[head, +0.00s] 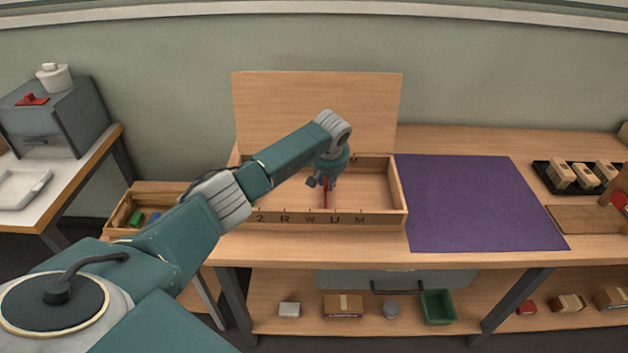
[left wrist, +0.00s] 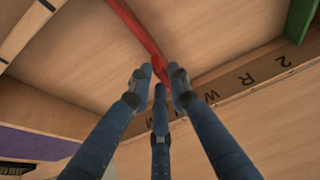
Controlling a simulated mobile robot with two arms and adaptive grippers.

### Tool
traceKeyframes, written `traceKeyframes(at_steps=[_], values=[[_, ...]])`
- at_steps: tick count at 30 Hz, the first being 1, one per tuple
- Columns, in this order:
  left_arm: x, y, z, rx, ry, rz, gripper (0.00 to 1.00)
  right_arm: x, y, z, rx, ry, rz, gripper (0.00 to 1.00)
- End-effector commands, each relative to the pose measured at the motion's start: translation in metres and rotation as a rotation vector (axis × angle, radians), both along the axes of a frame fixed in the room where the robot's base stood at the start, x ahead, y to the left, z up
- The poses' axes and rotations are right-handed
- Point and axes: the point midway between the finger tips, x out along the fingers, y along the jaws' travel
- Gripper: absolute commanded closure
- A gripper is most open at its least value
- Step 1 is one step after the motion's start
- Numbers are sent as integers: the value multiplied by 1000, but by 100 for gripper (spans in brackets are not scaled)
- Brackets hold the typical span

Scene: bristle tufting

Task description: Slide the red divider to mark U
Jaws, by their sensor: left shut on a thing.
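The red divider (head: 325,194) stands across the inside of the open wooden box (head: 385,219), running front to back. Its front end shows between the letters W and U on the box's front wall, seemingly nearer to mark U (head: 335,220). My left gripper (head: 325,182) reaches down into the box, shut on the divider. In the left wrist view the red divider (left wrist: 139,28) runs up from between the fingertips (left wrist: 160,75), which close around its raised part. The fingers hide part of the lettering there. My right gripper is not in view.
The box's lid (head: 315,110) stands open at the back. A green piece (left wrist: 303,18) shows inside the box in the left wrist view. A purple mat (head: 480,205) lies clear to the right. A black tray with blocks (head: 563,177) stands farther right.

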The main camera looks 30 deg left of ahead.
Motion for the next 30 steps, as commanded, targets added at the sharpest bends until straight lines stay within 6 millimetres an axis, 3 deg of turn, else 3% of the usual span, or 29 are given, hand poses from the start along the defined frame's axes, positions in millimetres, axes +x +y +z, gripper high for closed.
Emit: traceKeyframes(at_steps=[1, 5, 14, 15, 17, 30], values=[[7, -11, 0, -6, -5, -3, 100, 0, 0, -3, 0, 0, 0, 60], [13, -22, 0, -3, -3, -3, 100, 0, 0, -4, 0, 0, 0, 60], [13, -21, 1, -1, -2, -2, 100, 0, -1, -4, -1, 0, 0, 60], [13, -21, 1, -1, -2, -2, 74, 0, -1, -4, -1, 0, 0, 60], [13, -21, 1, -1, -1, -2, 62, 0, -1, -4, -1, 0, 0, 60], [10, -23, 9, -2, -1, -3, 62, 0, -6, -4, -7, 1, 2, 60]])
